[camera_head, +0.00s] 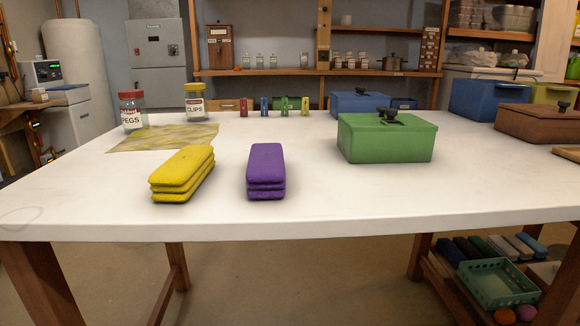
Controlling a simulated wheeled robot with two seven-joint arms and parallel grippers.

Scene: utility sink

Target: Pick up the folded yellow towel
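The folded yellow towel (182,173) lies on the left part of the white table (340,203), near its front edge. It is a stack of several layers, turned at a slant. A folded purple towel (266,171) lies to its right with a clear gap between them. Neither of my grippers shows in the head view.
A yellowish cloth (165,137) lies flat behind the yellow towel, with a PEGS jar (132,112) and a CLIPS jar (195,104) near it. A green lidded box (386,140) stands right of centre. Blue (358,103) and brown (537,123) boxes stand farther back. The table's front strip is clear.

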